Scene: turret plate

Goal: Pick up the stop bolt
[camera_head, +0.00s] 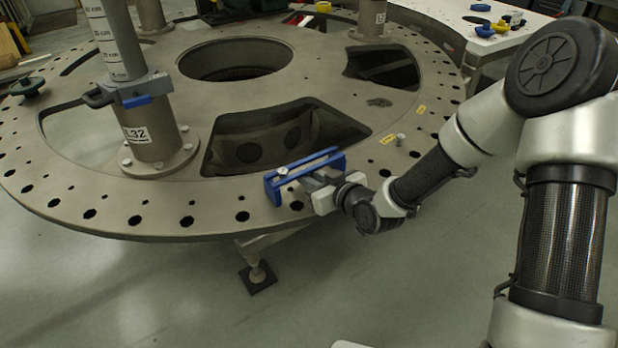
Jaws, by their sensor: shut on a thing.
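My gripper (284,178), with blue parts at its end, is low over the near rim of the turret plate, right of centre. A small silver piece, which looks like the head of the stop bolt (283,171), shows between the blue parts. My gripper is shut on it. The rest of the bolt is hidden by the blue parts, and I cannot tell whether it is clear of the plate. Another short silver bolt or pin (400,139) stands upright on the plate's right rim.
The round turret plate (165,222) has several rim holes and large cut-outs, one directly behind my gripper. A column (152,140) marked L32, with a grey and blue clamp (137,101), rises at left. A white table (455,22) with yellow and blue items stands at back right.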

